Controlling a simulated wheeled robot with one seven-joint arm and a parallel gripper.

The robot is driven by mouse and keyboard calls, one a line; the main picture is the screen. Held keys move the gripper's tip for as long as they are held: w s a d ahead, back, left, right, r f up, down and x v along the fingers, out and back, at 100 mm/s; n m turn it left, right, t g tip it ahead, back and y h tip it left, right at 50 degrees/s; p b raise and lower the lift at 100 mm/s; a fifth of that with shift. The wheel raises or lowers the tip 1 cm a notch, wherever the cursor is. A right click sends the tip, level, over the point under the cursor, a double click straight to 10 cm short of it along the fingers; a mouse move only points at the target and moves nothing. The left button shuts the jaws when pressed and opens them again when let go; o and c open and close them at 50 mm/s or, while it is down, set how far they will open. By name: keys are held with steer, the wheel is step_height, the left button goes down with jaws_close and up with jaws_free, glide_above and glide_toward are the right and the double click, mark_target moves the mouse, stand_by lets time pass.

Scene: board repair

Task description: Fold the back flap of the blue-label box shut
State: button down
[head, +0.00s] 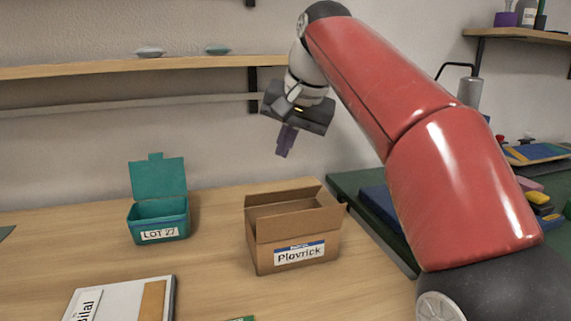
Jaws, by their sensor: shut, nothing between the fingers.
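The blue-label box (263,258) is an open brown cardboard box on the wooden table. Its front label (299,254) reads "Plovrick" under a blue strip. Its back flap (282,197) stands up along the far side. The front flap (298,225) also stands up and hides most of the inside. My gripper (284,152) hangs in the air above and behind the box, fingers pointing down. It is shut and empty, apart from the flap.
A teal box (146,220) marked "LOT 27" stands left with its lid up. A white and tan flat item (120,300) lies at the front left. A wooden shelf (110,67) runs along the back wall. A green surface (345,183) with items lies to the right.

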step_height(320, 180, up, 3)
steer(key=n+h+p, duration=0.1)
steer(key=n, duration=0.4)
glide_above(283, 191)
steer(key=w, duration=0.4)
step_height(283, 191, down, 8)
steer(key=shift+s+a+f+h+b, duration=0.1)
steer(key=shift+s+f+h+b, duration=0.35)
steer(key=shift+s+f, duration=0.9)
steer(key=shift+s, duration=0.05)
steer(key=shift+f+b, duration=0.1)
steer(key=shift+b, duration=0.3)
steer(key=shift+s+f+t+b, duration=0.1)
steer(key=shift+f+t+b, duration=0.05)
steer(key=shift+t+b, duration=0.2)
steer(key=shift+s+b, duration=0.1)
steer(key=shift+b, duration=0.2)
